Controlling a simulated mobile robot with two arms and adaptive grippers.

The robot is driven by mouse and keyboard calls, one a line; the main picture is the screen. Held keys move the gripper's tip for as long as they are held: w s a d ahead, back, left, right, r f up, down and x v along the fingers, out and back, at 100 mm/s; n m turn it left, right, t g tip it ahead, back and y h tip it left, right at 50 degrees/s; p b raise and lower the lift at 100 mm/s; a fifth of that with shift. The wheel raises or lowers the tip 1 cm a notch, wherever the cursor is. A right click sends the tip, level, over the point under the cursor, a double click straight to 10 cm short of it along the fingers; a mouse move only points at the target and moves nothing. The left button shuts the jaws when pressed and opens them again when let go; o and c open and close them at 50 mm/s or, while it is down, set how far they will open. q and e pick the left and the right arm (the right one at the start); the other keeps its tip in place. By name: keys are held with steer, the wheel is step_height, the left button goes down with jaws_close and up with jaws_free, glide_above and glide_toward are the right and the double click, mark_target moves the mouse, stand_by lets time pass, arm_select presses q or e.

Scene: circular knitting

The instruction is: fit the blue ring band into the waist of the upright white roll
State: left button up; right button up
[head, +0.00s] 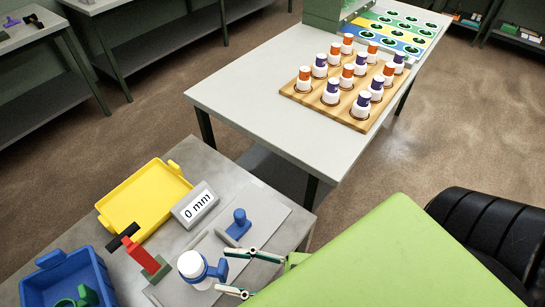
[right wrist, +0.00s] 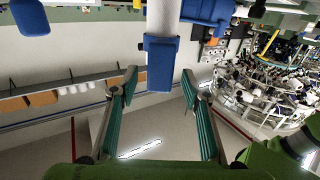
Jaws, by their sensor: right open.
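The white roll (head: 191,263) stands upright on the grey table at the bottom of the head view. The blue ring band (head: 212,272) is at the roll's side, at about mid-height, with a tab pointing right. I cannot tell whether it is seated in the waist. My right gripper (head: 224,271) is open, with its two teal fingers on either side of the tab. In the right wrist view, a blue block (right wrist: 160,64), apparently the tab, lies between the open fingertips (right wrist: 160,78) with gaps on both sides. My left gripper is not in view.
Near the roll are a blue peg (head: 239,224), a "0 mm" display (head: 195,205), a red and black tool (head: 137,255), a yellow tray (head: 103,216) and a blue bin (head: 37,291). A wooden board (head: 349,120) with several spools stands on the farther table.

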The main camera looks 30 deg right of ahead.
steer(key=v, duration=0.9)
steer(key=shift+s, duration=0.1)
